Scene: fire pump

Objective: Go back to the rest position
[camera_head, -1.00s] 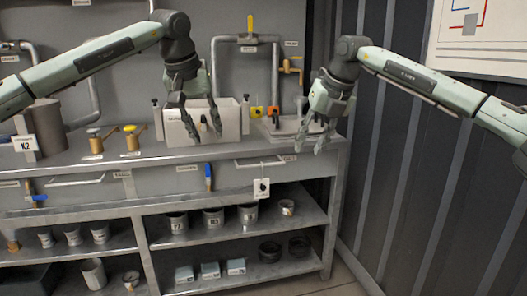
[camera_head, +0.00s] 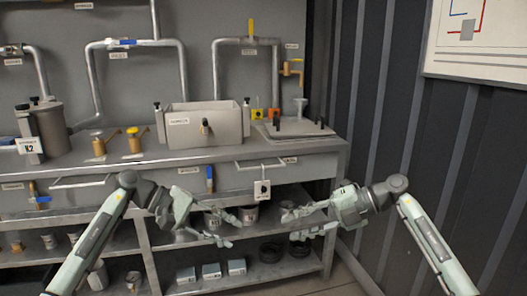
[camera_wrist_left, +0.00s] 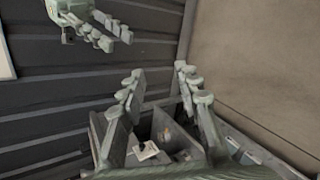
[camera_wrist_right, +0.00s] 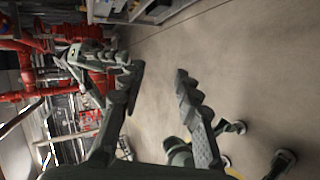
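My left gripper (camera_head: 222,226) is low in front of the workbench shelves in the head view, pointing right. Its fingers are spread and empty; they also show in the left wrist view (camera_wrist_left: 158,92). My right gripper (camera_head: 292,224) faces it from the right, with its fingers apart and nothing between them. The right wrist view shows its two open fingers (camera_wrist_right: 158,85) over bare floor. The two grippers are apart, with a narrow gap between them. They partly hide the cups on the upper shelf.
The grey workbench (camera_head: 335,145) is behind both grippers. On it stand a grey box (camera_head: 185,128), a metal cylinder (camera_head: 50,125) and brass valves (camera_head: 133,140). A tag (camera_head: 262,190) hangs at its front edge. A dark ribbed wall (camera_head: 400,130) is on the right.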

